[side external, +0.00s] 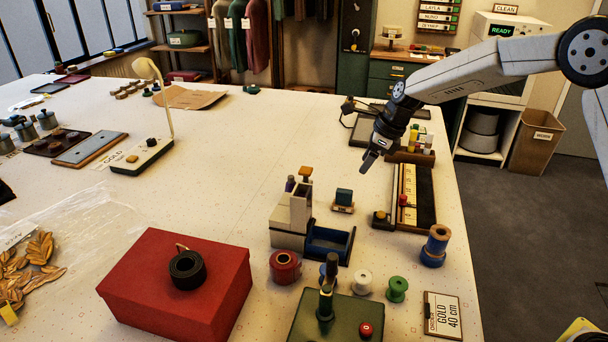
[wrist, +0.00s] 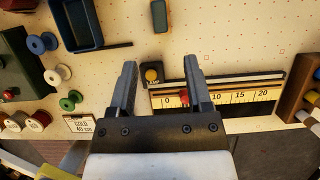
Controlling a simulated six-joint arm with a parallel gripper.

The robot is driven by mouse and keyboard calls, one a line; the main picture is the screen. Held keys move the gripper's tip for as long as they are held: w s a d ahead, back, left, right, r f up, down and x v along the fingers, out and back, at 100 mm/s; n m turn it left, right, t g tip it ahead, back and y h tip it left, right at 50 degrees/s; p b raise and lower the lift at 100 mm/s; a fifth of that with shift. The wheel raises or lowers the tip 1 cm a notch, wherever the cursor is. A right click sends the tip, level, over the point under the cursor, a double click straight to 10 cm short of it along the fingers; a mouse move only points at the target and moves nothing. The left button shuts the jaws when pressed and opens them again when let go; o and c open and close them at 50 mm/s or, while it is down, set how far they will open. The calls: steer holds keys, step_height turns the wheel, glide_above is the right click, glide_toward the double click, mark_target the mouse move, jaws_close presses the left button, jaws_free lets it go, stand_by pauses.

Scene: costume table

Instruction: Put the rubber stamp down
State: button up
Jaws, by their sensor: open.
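My gripper (side external: 369,161) is open and empty, raised above the right side of the table. In the wrist view its two fingers (wrist: 160,66) are spread with nothing between them but the table far below. No thing is plainly recognisable as the rubber stamp. A small dark teal block (side external: 344,195) sits on a pale wooden base on the table; its top shows in the wrist view (wrist: 160,16), beyond the fingertips. An orange-brown handle (side external: 305,174) stands beside the white upright of a device; whether it belongs to a stamp I cannot tell.
A black block with a yellow button (side external: 381,217) stands beside a numbered ruler board (side external: 408,195). A blue tray (side external: 330,243) adjoins the white device. Spools, a green box (side external: 345,318) and a red box (side external: 175,285) stand nearer the camera. The middle of the table is mostly clear.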

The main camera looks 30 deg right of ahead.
steer(key=s+f+n+h, duration=0.1)
steer(key=s+f+n, duration=0.1)
steer(key=s+n, duration=1.1)
steer(key=s+f+n+h, duration=0.2)
steer(key=s+n, duration=1.2)
steer(key=shift+s+f+g, duration=0.15)
steer(key=shift+f+g, duration=0.15)
steer(key=shift+f, duration=0.1)
